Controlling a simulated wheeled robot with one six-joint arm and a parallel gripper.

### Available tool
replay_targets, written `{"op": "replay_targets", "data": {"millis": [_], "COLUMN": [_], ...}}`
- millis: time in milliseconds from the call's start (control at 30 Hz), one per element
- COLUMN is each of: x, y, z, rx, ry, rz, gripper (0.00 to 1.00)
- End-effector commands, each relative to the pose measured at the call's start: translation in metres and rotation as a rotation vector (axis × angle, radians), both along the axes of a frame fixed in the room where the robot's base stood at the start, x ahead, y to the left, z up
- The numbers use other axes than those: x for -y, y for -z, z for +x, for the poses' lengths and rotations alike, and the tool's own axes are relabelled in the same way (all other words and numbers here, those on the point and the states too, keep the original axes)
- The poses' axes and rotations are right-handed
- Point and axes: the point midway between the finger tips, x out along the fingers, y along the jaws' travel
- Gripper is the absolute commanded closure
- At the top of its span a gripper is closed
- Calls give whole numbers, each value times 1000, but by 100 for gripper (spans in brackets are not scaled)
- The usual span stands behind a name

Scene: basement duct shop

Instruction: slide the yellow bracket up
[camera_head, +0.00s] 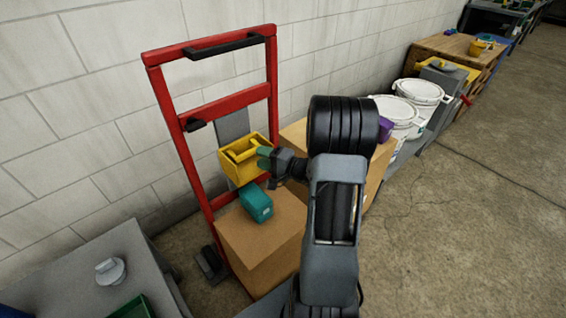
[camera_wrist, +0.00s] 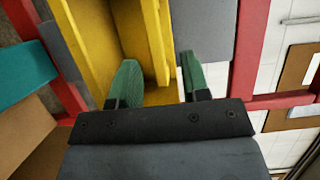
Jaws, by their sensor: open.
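The yellow bracket (camera_head: 236,169) is an open, box-like piece with a bar across it. It sits on a grey upright rail (camera_head: 231,124) within a red frame. My gripper (camera_head: 265,157) is at the bracket's right side, with its green fingertips close to it. In the wrist view, my gripper (camera_wrist: 157,78) is open, and a yellow wall of the bracket (camera_wrist: 153,38) runs between the two fingers. The left finger overlaps the bracket's inside and the right finger lies just past its right edge. I cannot tell whether either finger touches it.
The red frame (camera_head: 183,144) stands by a block wall. Below the bracket, a teal block (camera_head: 256,203) rests on a cardboard box (camera_head: 262,240). A purple item (camera_head: 385,129) and white buckets (camera_head: 418,91) are to the right. A grey table (camera_head: 75,275) is at lower left. The right floor is clear.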

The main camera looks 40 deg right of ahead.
Motion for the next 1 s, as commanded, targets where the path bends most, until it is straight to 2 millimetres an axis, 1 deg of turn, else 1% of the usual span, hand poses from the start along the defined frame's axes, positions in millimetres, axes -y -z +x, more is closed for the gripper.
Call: {"op": "replay_targets", "data": {"millis": [33,200,400,600,1000], "x": [7,22,35,40,40], "y": [-2,-1,-1,-1,0], "z": [-9,-38,-61,-71,-72], "rx": [0,0,1,1,1], "ry": [6,5,3,0,-1], "rz": [0,0,0,0,0], "gripper": [57,57,57,57,57]}}
